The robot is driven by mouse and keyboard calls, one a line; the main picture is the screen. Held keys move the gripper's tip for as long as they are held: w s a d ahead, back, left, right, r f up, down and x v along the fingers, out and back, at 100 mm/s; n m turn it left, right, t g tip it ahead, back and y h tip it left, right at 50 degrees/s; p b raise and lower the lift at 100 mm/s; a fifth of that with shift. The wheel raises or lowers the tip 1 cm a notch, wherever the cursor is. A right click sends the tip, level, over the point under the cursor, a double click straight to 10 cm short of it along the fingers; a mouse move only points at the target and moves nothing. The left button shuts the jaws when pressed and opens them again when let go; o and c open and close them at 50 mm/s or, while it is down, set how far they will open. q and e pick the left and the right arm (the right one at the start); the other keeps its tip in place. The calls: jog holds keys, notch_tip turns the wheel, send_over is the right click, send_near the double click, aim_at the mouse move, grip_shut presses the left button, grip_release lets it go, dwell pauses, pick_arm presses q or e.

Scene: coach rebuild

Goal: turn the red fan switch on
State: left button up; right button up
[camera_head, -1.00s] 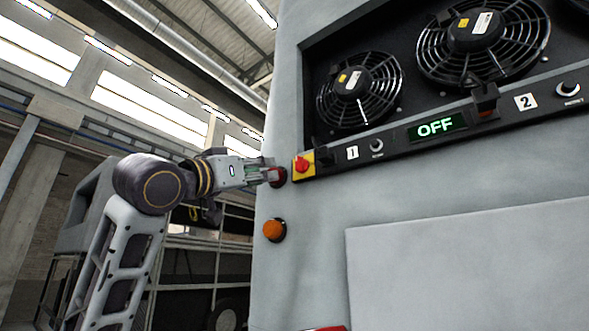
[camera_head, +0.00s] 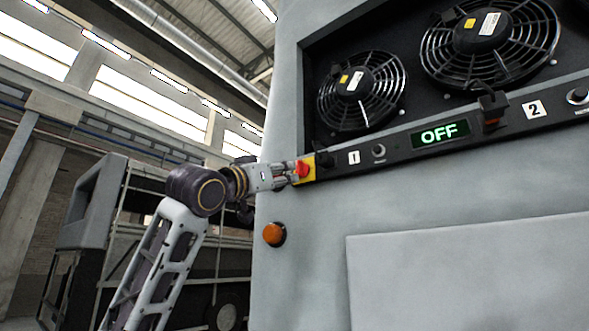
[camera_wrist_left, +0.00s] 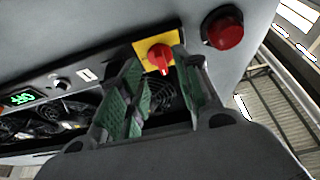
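The red fan switch (camera_head: 302,169) is a rotary knob on a yellow plate (camera_head: 309,160) at the left end of the black control strip. It also shows in the left wrist view (camera_wrist_left: 160,56). The green display (camera_head: 439,133) reads OFF. My left gripper (camera_head: 292,174) is at the switch, coming from the left. In the left wrist view, its green-padded fingers (camera_wrist_left: 157,68) are apart, with the knob seen between and just beyond their tips. I cannot tell whether they touch it. My right gripper is not in view.
An orange button (camera_head: 274,234) is below. Fans (camera_head: 361,92) are recessed above the strip. A dark knob (camera_head: 324,159) is right of the switch.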

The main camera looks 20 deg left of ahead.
aim_at(300, 169)
pick_arm(q)
jog(key=shift+p+x, duration=1.1)
jog(key=shift+x, duration=1.8)
jog(key=shift+s, duration=0.1)
grip_shut()
